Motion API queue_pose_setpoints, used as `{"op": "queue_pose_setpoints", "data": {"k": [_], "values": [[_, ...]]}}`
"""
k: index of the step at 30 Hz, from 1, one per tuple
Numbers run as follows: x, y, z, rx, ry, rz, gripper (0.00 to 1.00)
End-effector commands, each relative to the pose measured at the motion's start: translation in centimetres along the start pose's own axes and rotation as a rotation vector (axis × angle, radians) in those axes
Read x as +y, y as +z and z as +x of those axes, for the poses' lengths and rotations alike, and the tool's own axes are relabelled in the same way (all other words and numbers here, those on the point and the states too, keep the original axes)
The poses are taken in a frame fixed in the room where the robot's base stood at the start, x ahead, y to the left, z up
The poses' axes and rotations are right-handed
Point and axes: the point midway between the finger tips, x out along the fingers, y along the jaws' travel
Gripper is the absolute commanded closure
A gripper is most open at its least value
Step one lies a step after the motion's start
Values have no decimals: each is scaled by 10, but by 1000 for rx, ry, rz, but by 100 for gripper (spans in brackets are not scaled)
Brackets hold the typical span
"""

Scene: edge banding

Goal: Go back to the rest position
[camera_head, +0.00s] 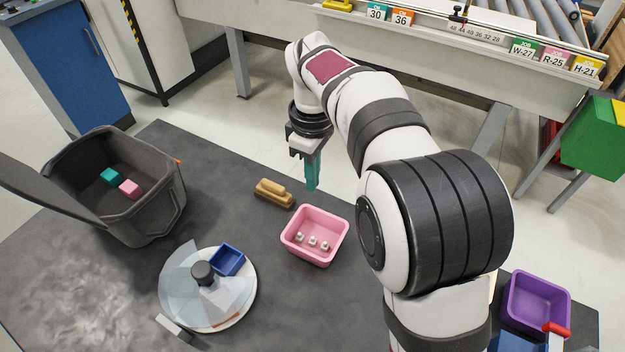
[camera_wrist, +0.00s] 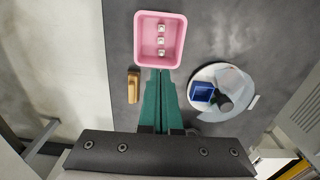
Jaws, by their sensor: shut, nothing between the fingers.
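My gripper (camera_head: 312,172) has teal fingers and hangs pointing down above the far edge of the dark table (camera_head: 225,165). In the wrist view the gripper (camera_wrist: 164,75) shows its two fingers pressed together with nothing between them. A pink bin (camera_head: 326,222) with several small white pieces in it stands on the table, right of and nearer than the fingertips in the head view. The bin also shows in the wrist view (camera_wrist: 139,40), just beyond the fingertips. A wooden-handled brush (camera_head: 273,193) lies left of the bin.
A dark grey open bin (camera_head: 150,215) at the left holds a teal and a pink block. A round white turntable (camera_head: 246,300) with clear vanes carries a blue tray (camera_head: 228,260). A purple bin (camera_head: 536,303) stands at the lower right. A long conveyor bench (camera_head: 440,60) stands behind the table.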

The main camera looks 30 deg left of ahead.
Motion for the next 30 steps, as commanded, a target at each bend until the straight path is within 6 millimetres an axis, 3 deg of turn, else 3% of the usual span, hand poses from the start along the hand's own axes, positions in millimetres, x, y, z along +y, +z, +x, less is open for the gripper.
{"op": "queue_pose_setpoints", "data": {"k": [8, 10, 11, 14, 15, 17, 18, 21, 25, 30], "values": [[0, 0, 0, 0, 0, 1, 100], [0, 9, -4, 2, -2, 41, 100], [0, 20, -8, 6, -3, 90, 100], [-14, 90, -33, 24, -23, 429, 100], [-29, 126, -42, 33, -36, 623, 100], [-61, 178, -48, 47, -59, 935, 100], [-87, 206, -48, 56, -76, 1141, 100], [-152, 252, -34, 73, -118, 1597, 100], [-206, 272, -10, 82, -161, 1966, 100], [-221, 275, 0, 83, -175, 2081, 100]]}}
